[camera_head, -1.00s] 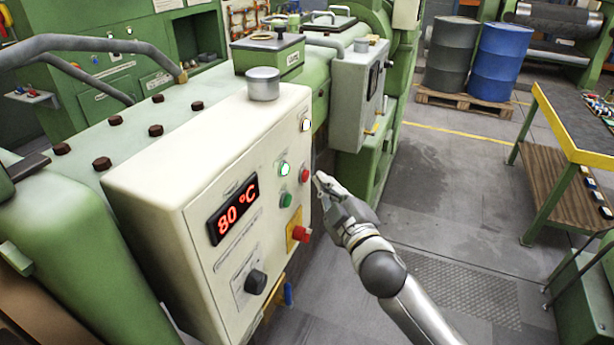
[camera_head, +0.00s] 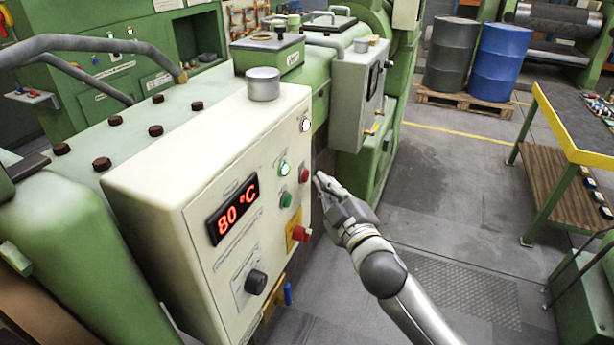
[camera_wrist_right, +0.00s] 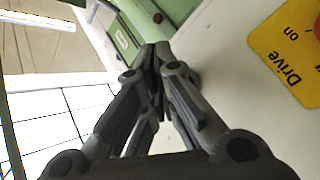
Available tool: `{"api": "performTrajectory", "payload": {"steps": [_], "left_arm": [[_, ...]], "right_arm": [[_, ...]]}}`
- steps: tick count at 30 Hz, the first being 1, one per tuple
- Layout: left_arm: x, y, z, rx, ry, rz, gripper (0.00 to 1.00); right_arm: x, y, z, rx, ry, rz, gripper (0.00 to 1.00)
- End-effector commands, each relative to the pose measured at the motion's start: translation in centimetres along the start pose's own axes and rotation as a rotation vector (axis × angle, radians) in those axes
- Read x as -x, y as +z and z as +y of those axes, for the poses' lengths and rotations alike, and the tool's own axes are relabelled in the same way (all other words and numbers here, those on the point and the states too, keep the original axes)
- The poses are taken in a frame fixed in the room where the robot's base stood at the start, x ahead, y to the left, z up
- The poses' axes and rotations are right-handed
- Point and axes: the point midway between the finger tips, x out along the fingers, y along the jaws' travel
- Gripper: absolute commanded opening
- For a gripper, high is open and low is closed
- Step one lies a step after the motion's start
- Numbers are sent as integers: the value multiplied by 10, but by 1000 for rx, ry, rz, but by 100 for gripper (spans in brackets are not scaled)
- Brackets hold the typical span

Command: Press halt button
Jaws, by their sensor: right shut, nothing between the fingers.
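The cream control box (camera_head: 165,187) carries a small red button (camera_head: 304,175), a green button (camera_head: 286,200) and a larger red button (camera_head: 301,234) on a yellow plate (camera_head: 290,238). I cannot read which one is labelled halt. My right gripper (camera_head: 319,182) is shut and empty, just right of the small red button and above the larger red one. I cannot tell whether it touches the panel. In the right wrist view the closed fingertips (camera_wrist_right: 156,52) point along the panel; the yellow plate (camera_wrist_right: 288,52), lettered "Drive on", is at the right edge. My left gripper is out of view.
The box also has lit white lamps (camera_head: 284,168), an "80 °C" display (camera_head: 233,210) and a black knob (camera_head: 256,282). A grey box (camera_head: 350,92) juts out behind. The floor (camera_head: 450,200) to the right is open up to a yellow-edged table (camera_head: 560,120).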

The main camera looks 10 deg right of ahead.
Motion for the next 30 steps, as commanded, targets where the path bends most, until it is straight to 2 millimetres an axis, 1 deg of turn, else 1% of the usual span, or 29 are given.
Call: {"api": "performTrajectory", "payload": {"steps": [10, 18, 30], "left_arm": [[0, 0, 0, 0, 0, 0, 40], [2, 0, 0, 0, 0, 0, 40], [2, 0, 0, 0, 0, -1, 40]], "right_arm": [[0, 0, 0, 0, 0, 0, 0], [-6, -5, -4, -2, 0, 1, 0], [-6, -5, -4, 0, 0, 0, 0]]}}
